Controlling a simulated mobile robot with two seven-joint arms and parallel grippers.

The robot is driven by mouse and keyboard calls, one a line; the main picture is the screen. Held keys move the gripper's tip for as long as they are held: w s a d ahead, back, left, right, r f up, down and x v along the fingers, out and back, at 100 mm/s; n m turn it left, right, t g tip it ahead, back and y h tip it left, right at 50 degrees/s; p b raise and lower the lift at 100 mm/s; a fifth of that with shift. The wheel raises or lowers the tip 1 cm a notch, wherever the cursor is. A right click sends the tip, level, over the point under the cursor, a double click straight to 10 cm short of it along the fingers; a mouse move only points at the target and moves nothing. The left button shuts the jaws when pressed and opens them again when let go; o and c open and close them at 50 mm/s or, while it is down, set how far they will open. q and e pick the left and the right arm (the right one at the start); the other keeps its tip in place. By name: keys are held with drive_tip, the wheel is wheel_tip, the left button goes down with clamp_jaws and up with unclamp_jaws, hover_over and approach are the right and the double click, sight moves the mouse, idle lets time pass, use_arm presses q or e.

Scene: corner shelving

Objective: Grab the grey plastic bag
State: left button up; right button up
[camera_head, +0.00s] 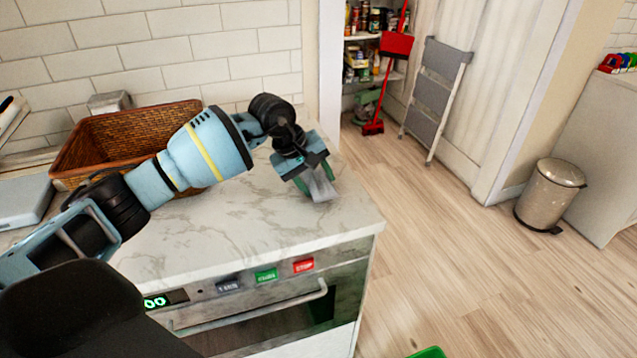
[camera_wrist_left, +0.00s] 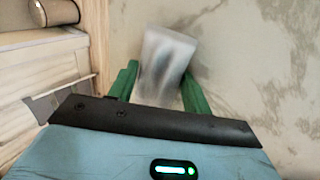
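The grey plastic bag (camera_head: 321,185) is a small, pale, see-through piece at the right end of the marble counter. In the left wrist view the bag (camera_wrist_left: 165,65) fills the gap between the two green fingers of my left gripper (camera_wrist_left: 161,78). In the head view my left gripper (camera_head: 313,176) points down at the counter with its fingers around the bag. The fingers stand apart, one on each side of the bag. I cannot tell whether they press on it or whether the bag rests on the counter. My right gripper is not in view.
A brown wicker basket (camera_head: 125,135) stands at the back left of the marble counter (camera_head: 250,215), behind my left arm. An oven (camera_head: 270,315) with a handle is below.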

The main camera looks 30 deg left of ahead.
sight(322, 180)
use_arm(q)
drive_tip(key=c, duration=0.4)
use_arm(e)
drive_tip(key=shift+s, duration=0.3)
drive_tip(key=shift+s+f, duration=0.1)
use_arm(q)
drive_tip(key=shift+r, duration=0.45)
drive_tip(key=r, duration=0.2)
drive_tip(key=shift+s+d+r+b, duration=0.1)
drive_tip(key=shift+s+r+b, duration=0.2)
drive_tip(key=shift+s, duration=0.05)
drive_tip(key=s+d, duration=0.2)
drive_tip(key=s, duration=0.5)
drive_tip(key=s+d+r+b, duration=0.1)
drive_tip(key=s, duration=0.7)
drive_tip(key=shift+d+r, duration=0.25)
drive_tip(key=shift+d, duration=0.1)
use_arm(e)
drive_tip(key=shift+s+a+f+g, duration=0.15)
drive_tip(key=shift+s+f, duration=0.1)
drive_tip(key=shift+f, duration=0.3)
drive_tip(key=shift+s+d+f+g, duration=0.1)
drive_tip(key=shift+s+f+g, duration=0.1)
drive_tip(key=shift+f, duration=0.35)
